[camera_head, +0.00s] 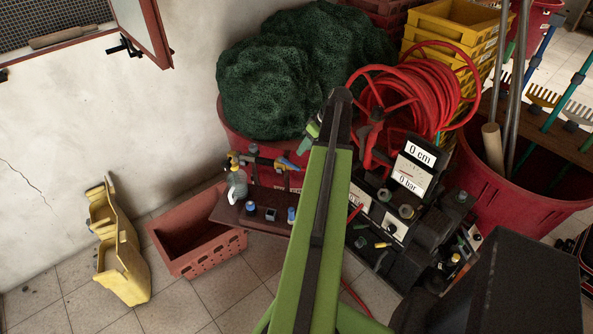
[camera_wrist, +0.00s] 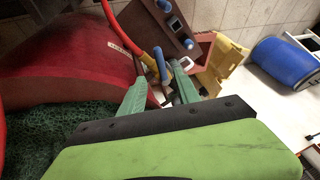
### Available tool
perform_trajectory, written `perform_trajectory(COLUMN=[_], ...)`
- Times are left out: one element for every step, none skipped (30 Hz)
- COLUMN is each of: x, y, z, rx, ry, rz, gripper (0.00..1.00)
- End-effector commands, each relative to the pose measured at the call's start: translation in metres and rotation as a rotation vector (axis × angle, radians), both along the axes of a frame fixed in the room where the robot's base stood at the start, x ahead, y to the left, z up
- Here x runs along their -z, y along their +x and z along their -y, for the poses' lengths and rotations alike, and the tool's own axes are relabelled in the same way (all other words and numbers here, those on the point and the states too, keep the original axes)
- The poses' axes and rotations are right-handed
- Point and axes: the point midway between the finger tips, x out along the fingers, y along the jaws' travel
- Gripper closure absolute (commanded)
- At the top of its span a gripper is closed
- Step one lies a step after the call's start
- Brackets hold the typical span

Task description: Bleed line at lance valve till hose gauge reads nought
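The red hose (camera_head: 420,90) is coiled on its reel at the back right in the head view. A white display (camera_head: 418,154) reads 0 cm, and a gauge label (camera_head: 407,184) below it reads 0 bar. A yellow-and-black lance (camera_head: 262,160) with a blue valve lever (camera_head: 288,163) lies across the dark red shelf. My gripper (camera_wrist: 161,78) has its two green fingers apart in the wrist view. The blue lever (camera_wrist: 162,65) shows between or just beyond the fingertips; I cannot tell whether they touch it. In the head view my arm hides most of the gripper.
A green net heap (camera_head: 300,70) sits left of the reel. A spray bottle (camera_head: 237,183) and small blue-topped items are on the shelf (camera_head: 232,211). A blue drum (camera_wrist: 285,62) shows at right in the wrist view.

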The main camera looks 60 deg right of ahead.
Motion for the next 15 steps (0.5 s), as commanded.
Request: perform_trajectory(x=[0.022, 0.028, 0.036, 0.042, 0.048, 0.055, 0.06, 0.064, 0.07, 0.074, 0.077, 0.08, 0.082, 0.084, 0.085], y=[0.005, 0.008, 0.011, 0.014, 0.017, 0.02, 0.023, 0.025, 0.028, 0.03, 0.032, 0.034, 0.035, 0.036, 0.037], z=[-0.002, -0.003, -0.004, -0.004, -0.005, -0.006, -0.007, -0.008, -0.009, -0.009, -0.01, -0.01, -0.011, -0.011, -0.012], rx=[-0.002, -0.001, -0.001, 0.0, 0.0, -0.001, -0.001, -0.002, -0.001, -0.001, 0.0, 0.0, 0.0, 0.0, 0.0], ry=[0.0, 0.001, 0.001, 0.001, 0.001, 0.0, 0.0, -0.001, 0.0, 0.0, 0.0, 0.0, 0.0, 0.0, 0.0], rz=[0.0, 0.0, 0.0, 0.0, 0.0, 0.0, 0.0, 0.0, 0.0, 0.0, 0.0, 0.0, 0.0, 0.0, 0.0], gripper=[0.61, 0.61, 0.61, 0.61, 0.61, 0.61, 0.61, 0.61, 0.61, 0.61, 0.61, 0.61, 0.61, 0.61, 0.61])
